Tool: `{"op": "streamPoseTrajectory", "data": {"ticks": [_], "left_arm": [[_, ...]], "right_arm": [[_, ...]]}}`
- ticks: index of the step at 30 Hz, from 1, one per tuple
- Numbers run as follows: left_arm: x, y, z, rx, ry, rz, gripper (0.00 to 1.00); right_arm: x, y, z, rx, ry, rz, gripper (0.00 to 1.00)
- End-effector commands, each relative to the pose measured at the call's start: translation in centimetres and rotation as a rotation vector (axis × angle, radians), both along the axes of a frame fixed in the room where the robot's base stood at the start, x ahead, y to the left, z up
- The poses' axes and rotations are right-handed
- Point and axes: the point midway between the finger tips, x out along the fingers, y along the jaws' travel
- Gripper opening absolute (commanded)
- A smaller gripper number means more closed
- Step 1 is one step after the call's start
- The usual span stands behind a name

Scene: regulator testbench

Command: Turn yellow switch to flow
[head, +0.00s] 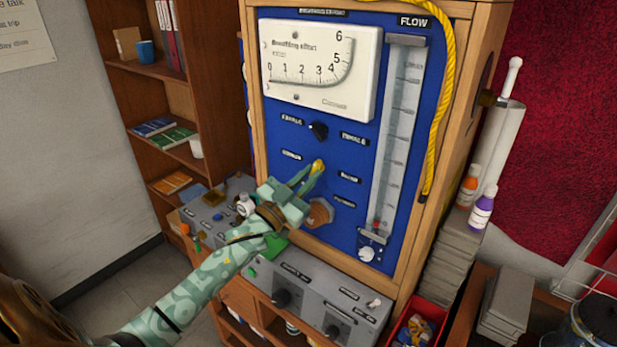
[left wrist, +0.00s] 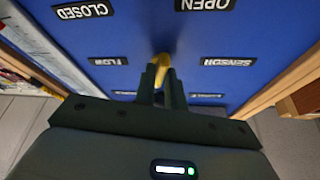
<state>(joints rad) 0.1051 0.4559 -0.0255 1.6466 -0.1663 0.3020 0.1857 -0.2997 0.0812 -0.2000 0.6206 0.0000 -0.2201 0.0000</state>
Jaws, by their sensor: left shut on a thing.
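The yellow switch (head: 319,165) sits on the blue panel (head: 272,100), below a black knob (head: 318,131). My left gripper (head: 309,174) reaches it from the lower left and is shut on it. In the left wrist view the yellow switch (left wrist: 162,62) shows between the fingertips (left wrist: 162,76). That view shows the panel upside down, with the FLOW label (left wrist: 108,61) to the left of the switch and the SENSOR label (left wrist: 228,61) to the right. The fingers hide part of the switch, so I cannot tell which label it points to. My right gripper is not in view.
A brass hexagonal fitting (head: 320,212) sits just below the gripper. A clear flow tube (head: 398,130) stands on the panel's right, with a yellow hose (head: 440,110) beside it. A grey control box (head: 320,290) juts out below. Bottles (head: 481,211) stand on the right.

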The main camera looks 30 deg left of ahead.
Motion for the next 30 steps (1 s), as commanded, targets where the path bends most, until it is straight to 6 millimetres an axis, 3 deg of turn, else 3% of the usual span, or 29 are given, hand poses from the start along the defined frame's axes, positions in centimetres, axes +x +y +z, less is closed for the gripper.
{"op": "streamPoseTrajectory", "data": {"ticks": [15,30], "left_arm": [[0.06,0.45,0.35,0.391,-0.031,0.002,0.0],[0.08,0.51,0.41,0.495,-0.041,0.002,0.0]], "right_arm": [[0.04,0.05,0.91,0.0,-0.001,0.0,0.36],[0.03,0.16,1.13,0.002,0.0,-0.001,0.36]]}}
